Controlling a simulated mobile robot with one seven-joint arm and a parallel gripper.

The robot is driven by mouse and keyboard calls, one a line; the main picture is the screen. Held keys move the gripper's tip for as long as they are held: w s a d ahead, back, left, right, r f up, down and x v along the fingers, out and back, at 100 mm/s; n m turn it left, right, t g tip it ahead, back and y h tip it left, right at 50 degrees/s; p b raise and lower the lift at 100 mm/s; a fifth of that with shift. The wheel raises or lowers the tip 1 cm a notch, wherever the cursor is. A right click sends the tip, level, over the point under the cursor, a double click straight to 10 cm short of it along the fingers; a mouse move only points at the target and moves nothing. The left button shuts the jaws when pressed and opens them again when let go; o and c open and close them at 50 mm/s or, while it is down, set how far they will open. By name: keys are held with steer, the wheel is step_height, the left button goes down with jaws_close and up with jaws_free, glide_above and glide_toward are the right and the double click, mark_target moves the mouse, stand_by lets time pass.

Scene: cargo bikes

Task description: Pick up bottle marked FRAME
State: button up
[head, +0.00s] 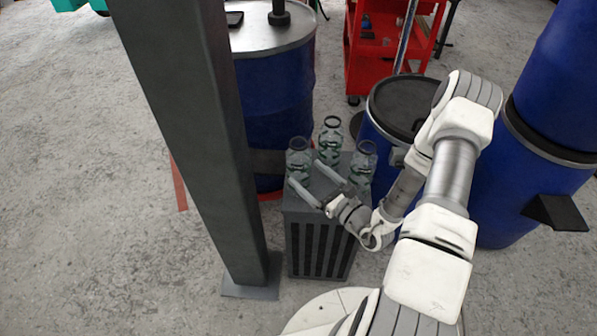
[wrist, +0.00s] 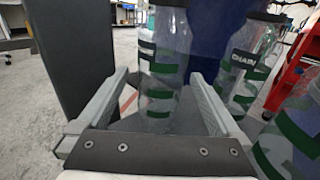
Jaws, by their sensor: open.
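Three clear bottles with green bands stand upright on a grey slatted box (head: 318,217): a left bottle (head: 298,158), a back bottle (head: 330,136) and a right bottle (head: 363,158). My gripper (head: 304,173) is open and empty, its fingertips close to the left bottle. In the wrist view a bottle (wrist: 162,65) stands ahead, in line with the gap between my fingers (wrist: 158,80). No readable word shows on it. The bottle to its right (wrist: 243,70) reads CHAIN. A third bottle (wrist: 288,140) is cut off at the lower right. The word FRAME is not readable on any bottle.
A dark grey post (head: 190,130) stands just left of the box. A blue drum (head: 272,95) is behind it. A black-lidded blue barrel (head: 395,105) and more blue barrels (head: 545,120) are at the right. A red cart (head: 388,45) is behind. Open floor (head: 100,200) lies left.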

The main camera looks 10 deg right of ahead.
mark_target(291, 159)
steer(key=b+x, duration=0.2)
steer(key=x, duration=0.6)
steer(key=shift+d, duration=0.1)
steer(key=c, duration=1.1)
